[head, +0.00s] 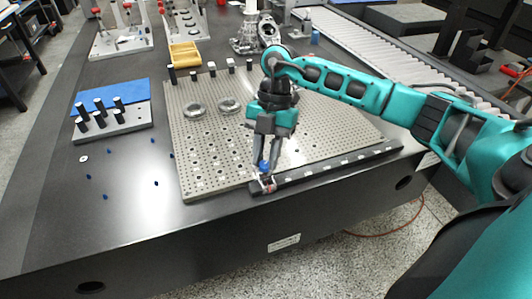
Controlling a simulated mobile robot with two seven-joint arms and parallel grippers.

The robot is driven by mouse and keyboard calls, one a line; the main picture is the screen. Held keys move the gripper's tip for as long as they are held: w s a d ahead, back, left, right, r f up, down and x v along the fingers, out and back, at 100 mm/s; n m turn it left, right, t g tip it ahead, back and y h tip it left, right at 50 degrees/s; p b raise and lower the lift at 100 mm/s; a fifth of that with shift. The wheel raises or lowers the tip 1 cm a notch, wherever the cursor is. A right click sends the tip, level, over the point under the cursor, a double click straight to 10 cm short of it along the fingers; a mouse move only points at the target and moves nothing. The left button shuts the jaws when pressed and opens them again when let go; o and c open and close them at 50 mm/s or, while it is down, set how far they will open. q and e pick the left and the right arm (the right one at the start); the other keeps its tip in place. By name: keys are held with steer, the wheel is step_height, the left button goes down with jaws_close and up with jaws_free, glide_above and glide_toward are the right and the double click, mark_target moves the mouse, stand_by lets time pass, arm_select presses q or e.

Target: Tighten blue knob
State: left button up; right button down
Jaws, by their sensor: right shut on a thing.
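The blue knob (264,166) sits on a small dark clamp fitting (268,183) at the front edge of the perforated fixture plate (215,150). My right gripper (265,163) reaches down from above, with its two fingers pointing downward. It is shut on the blue knob, and the fingers hide part of it. My left gripper is not in view.
Several black-capped pins stand on a small block (137,119) beside a blue mat (135,91) at left. Small blue pieces and a washer (84,159) lie on the dark table. Two metal rings (230,104) and a yellow tray (184,54) are farther back. The front left table is mostly clear.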

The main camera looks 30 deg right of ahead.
steer(key=shift+n, duration=0.3)
steer(key=shift+w+r+n+p, duration=0.1)
steer(key=shift+n+p, duration=0.2)
steer(key=shift+n+g+h+p, duration=0.4)
steer(key=shift+n+g, duration=0.1)
steer(key=shift+n, duration=0.5)
steer(key=shift+w+a+n+g+h+p, duration=0.15)
steer(key=shift+n+h, duration=0.25)
steer(key=shift+n, duration=0.7)
steer(key=shift+s+a+n+g+h+p, duration=0.15)
steer(key=shift+n+h, duration=0.25)
steer(key=shift+n, duration=0.7)
steer(key=shift+w+d, duration=0.1)
steer(key=c, duration=0.9)
jaws_free()
